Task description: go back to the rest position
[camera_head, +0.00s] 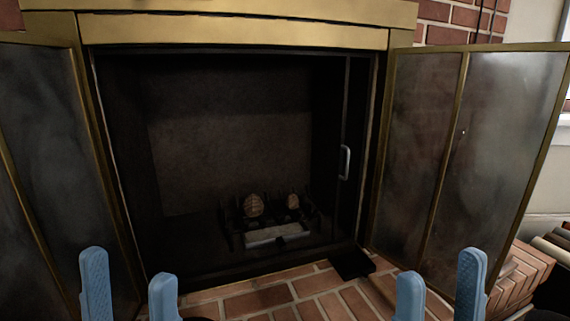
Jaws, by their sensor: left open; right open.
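My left gripper (130,282) shows at the bottom left, its two blue fingers apart with nothing between them. My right gripper (439,283) shows at the bottom right, also open and empty. Both are in front of the fireplace, above the brick hearth (310,296). The rest of both arms is out of view.
The fireplace's brass-framed glass doors stand folded open at left (45,150) and right (480,150). Inside the dark firebox is a grate (275,236) with two round woven-looking objects (254,205). A dark flat piece (351,263) lies on the hearth. Logs (553,250) lie at far right.

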